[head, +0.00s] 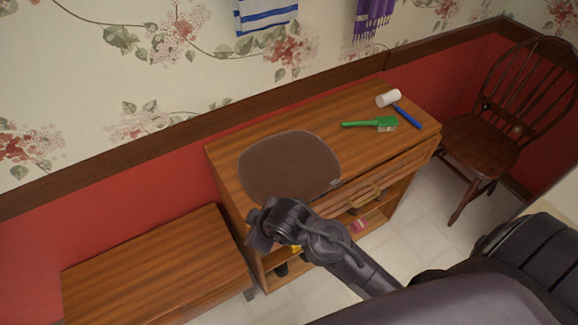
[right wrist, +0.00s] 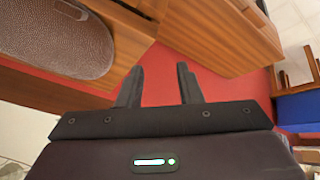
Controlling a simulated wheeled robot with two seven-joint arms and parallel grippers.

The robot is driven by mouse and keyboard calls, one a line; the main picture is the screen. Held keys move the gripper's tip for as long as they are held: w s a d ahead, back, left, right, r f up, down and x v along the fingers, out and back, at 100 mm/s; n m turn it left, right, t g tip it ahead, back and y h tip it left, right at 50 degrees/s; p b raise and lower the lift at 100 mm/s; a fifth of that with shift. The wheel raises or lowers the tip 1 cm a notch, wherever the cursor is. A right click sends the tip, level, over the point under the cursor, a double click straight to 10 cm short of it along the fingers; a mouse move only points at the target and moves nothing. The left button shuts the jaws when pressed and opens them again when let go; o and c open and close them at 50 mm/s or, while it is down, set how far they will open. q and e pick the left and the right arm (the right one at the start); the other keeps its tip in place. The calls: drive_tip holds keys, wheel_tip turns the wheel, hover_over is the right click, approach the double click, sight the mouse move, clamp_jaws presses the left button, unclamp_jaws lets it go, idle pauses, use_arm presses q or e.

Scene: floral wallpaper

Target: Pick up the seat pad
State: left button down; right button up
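The seat pad (head: 290,165) is a flat, rounded brown pad lying on the left part of the wooden cabinet's top in the head view. It also shows at the upper left of the right wrist view (right wrist: 60,35), to the left of the fingers. My right gripper (right wrist: 159,82) is open, with its two dark fingers apart and nothing between them. In the head view my right arm reaches in from the lower right, and its wrist is by the pad's near edge, apart from or just in front of it. My left gripper is not in view.
The wooden cabinet (head: 390,150) has a drawer and open shelves. A green brush (head: 370,124) and a white-headed mallet with a blue handle (head: 404,113) lie on its right part. A lower wooden table (head: 150,265) stands left, a dark chair (head: 485,140) right.

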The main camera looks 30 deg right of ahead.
drive_tip(key=w+a+r+n+t+y, duration=0.1)
drive_tip(key=a+r+n, duration=0.3)
drive_tip(key=a+r, duration=0.15)
drive_tip(key=w+a+n+g+y, duration=0.1)
drive_tip(key=a+n+y, duration=0.2)
drive_tip(key=a+n, duration=0.85)
drive_tip(key=d+f+n+g+h, duration=0.1)
drive_tip(key=d+n, duration=0.3)
drive_tip(key=d, duration=0.5)
drive_tip(key=w+d+f+n+g+h, duration=0.1)
drive_tip(key=d+f+n+g+h, duration=0.1)
drive_tip(key=d, duration=0.7)
drive_tip(key=d+f+n+g+h, duration=0.1)
drive_tip(key=d+n+g+h, duration=0.2)
drive_tip(key=d+n, duration=0.3)
drive_tip(key=shift+w+d+f+n, duration=0.1)
drive_tip(key=shift+w+d+f, duration=0.05)
drive_tip(key=shift+d, duration=0.4)
drive_tip(key=shift+w+d+f+n, duration=0.1)
drive_tip(key=shift+d+n, duration=0.05)
drive_tip(key=shift+d, duration=0.4)
drive_tip(key=shift+w+d+f+n, duration=0.1)
drive_tip(key=shift+w+d+f, duration=0.05)
drive_tip(key=shift+d, duration=0.4)
drive_tip(key=shift+f+b, duration=0.4)
drive_tip(key=shift+f, duration=0.55)
drive_tip(key=shift+w+f, duration=0.15)
drive_tip(key=shift+f, duration=1.2)
drive_tip(key=shift+w+f, duration=0.15)
drive_tip(key=shift+f, duration=1.2)
